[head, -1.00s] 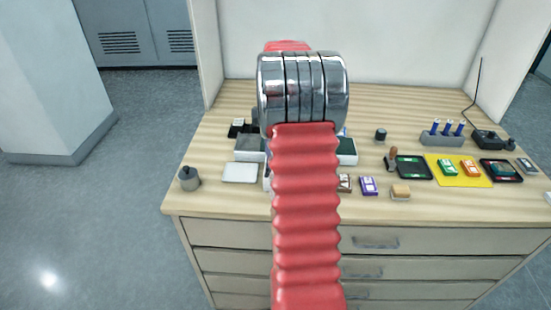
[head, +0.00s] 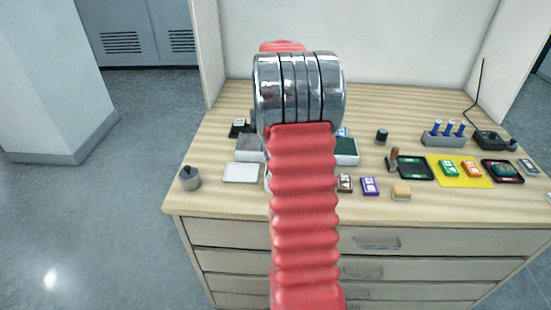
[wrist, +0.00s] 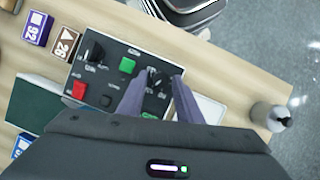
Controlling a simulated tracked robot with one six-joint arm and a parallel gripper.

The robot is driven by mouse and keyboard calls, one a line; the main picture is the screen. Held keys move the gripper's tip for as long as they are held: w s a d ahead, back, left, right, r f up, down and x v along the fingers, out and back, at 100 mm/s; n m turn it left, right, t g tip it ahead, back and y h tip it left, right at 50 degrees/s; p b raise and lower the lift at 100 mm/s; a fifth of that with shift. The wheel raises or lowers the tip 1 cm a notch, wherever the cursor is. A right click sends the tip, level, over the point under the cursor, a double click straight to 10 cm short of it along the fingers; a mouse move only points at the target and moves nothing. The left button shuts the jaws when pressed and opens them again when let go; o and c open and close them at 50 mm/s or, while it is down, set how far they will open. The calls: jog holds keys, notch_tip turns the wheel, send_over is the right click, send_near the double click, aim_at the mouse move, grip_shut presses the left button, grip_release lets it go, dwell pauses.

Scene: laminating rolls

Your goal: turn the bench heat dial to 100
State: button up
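A dark control panel (wrist: 120,66) shows in the wrist view, with a green button (wrist: 128,66), a red button (wrist: 79,89) and a black knob (wrist: 95,50) at its upper left. A second dark dial (wrist: 156,80) sits near the panel's right end. My gripper (wrist: 160,82) is open, its two purple-grey fingers on either side of this dial with a gap between them. Whether they touch it I cannot tell. The dial markings are too small to read. In the head view my red arm hides the gripper and most of the panel.
A purple box (head: 369,186), a tan block (head: 401,193), a yellow mat (head: 444,178) and a blue-pegged rack (head: 443,138) lie right. The bench front is mostly clear.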

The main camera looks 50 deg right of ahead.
jog(key=shift+o, duration=0.6)
jog(key=shift+w+r, duration=0.1)
jog(key=shift+r, duration=0.05)
jog(key=v, duration=1.3)
jog(key=shift+r, duration=0.2)
jog(key=shift+d, duration=0.1)
jog(key=shift+w, duration=0.1)
